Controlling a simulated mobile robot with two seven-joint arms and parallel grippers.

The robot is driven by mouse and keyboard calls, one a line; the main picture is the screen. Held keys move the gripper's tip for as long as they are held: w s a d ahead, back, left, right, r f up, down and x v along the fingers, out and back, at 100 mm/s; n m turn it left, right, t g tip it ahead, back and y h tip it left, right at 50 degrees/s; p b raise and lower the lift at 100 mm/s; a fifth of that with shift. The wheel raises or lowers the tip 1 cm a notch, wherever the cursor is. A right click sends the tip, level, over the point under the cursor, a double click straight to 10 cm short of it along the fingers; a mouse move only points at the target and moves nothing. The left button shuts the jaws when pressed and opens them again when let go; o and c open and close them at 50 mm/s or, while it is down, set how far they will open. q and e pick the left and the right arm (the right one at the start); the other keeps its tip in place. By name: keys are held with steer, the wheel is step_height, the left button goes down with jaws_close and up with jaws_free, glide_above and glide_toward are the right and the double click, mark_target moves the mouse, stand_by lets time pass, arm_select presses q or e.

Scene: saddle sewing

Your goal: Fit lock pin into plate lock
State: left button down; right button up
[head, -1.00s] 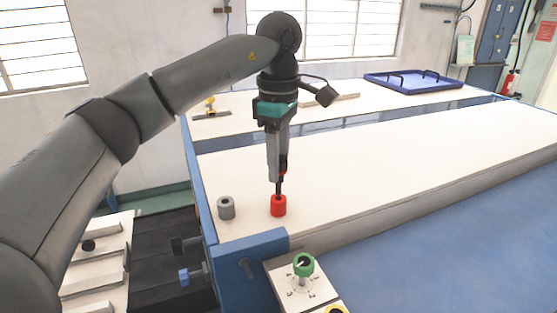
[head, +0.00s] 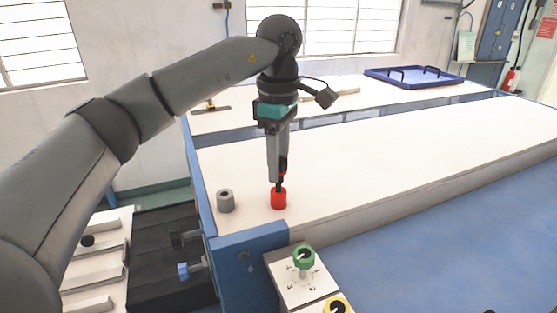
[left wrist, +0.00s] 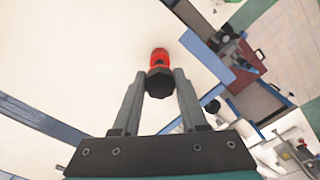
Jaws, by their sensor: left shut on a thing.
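My left gripper (head: 279,178) points straight down above the near left corner of the white table, its fingers closed around a dark pin with a black head, seemingly the lock pin (left wrist: 160,84). Directly below it stands a red cylinder (head: 279,200) on the table, probably the plate lock. The pin's lower end meets the top of the red cylinder; how deep it sits is hidden. In the left wrist view the black head is between the fingertips (left wrist: 160,88), with the red part (left wrist: 160,57) just beyond it. My right gripper is not in view.
A grey hollow cylinder (head: 225,201) stands left of the red one. A green knob (head: 303,257) and a yellow knob (head: 336,306) are on a plate at the front. A blue tray (head: 413,77) lies at the back. The white table (head: 400,150) to the right is bare.

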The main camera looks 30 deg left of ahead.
arm_select(q)
steer(key=shift+f+b, duration=0.7)
steer(key=shift+f, duration=0.5)
steer(key=shift+c, duration=1.8)
jaws_free()
steer(key=shift+r, duration=0.1)
step_height(320, 180, up, 5)
step_height(320, 180, up, 10)
steer(key=p, duration=0.2)
